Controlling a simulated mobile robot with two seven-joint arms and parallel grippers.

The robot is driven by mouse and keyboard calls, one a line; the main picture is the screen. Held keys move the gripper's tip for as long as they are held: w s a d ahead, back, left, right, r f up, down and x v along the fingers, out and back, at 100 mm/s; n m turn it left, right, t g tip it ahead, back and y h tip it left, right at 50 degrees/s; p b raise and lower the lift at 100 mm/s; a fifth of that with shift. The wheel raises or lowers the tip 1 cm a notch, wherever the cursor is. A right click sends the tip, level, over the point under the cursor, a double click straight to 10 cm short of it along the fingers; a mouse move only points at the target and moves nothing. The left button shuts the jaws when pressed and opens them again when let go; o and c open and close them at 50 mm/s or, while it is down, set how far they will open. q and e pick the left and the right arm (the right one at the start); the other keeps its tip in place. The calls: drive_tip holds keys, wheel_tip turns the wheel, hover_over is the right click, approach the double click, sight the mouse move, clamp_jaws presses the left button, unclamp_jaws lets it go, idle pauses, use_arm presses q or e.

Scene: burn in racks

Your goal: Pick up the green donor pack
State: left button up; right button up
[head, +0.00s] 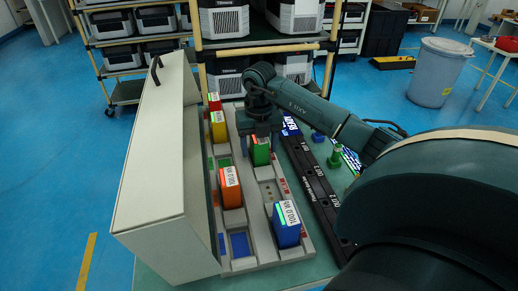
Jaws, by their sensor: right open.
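The green donor pack (261,153) stands upright in a grey slotted rack (268,190) on the bench, with a white label on it. My right gripper (260,146) comes in from the right and points down over this pack. Its jaws are open, with the fingers at the pack's sides; I cannot tell whether they touch it. The gripper hides the pack's upper part. My left gripper is not in view.
An orange pack (231,188), a blue pack (286,226), a yellow pack (218,128) and a red pack (214,102) stand in the rack. A tall beige cabinet or lid (160,170) borders its left.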

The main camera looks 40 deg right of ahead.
drive_tip(key=shift+f, duration=0.1)
drive_tip(key=shift+c, duration=0.3)
clamp_jaws()
idle(0.4)
